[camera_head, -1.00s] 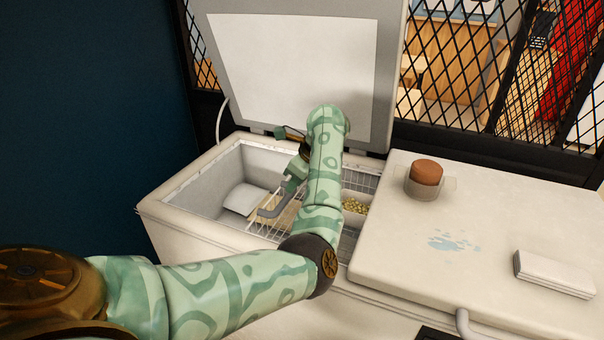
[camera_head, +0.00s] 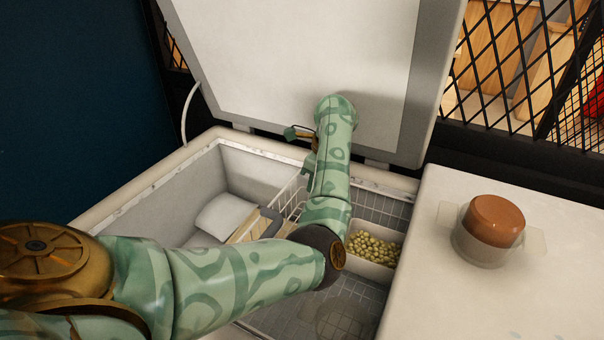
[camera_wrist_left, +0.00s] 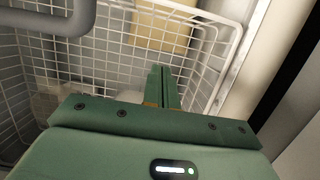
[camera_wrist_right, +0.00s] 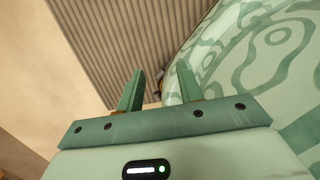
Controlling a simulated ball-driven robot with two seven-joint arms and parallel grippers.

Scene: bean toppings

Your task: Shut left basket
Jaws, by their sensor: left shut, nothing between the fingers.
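A white wire basket (camera_head: 292,197) hangs inside the open chest freezer (camera_head: 150,185). It also shows in the left wrist view (camera_wrist_left: 215,45), with a light brown item (camera_wrist_left: 160,30) behind the wires. A thick grey bar (camera_wrist_left: 55,18) crosses that view's upper left corner. My left gripper (camera_wrist_left: 161,74) is shut and empty, its fingers over the basket; I cannot tell whether they touch the wires. In the head view my left arm hides its fingertips. My right gripper (camera_wrist_right: 158,76) is open and empty, away from the basket, facing a ribbed surface.
The left freezer lid (camera_head: 300,60) stands raised behind the basket. A tub of green beans (camera_head: 372,248) sits right of my left arm. On the closed right lid (camera_head: 470,310) stands a clear jar with a brown top (camera_head: 494,220). A dark mesh fence is behind.

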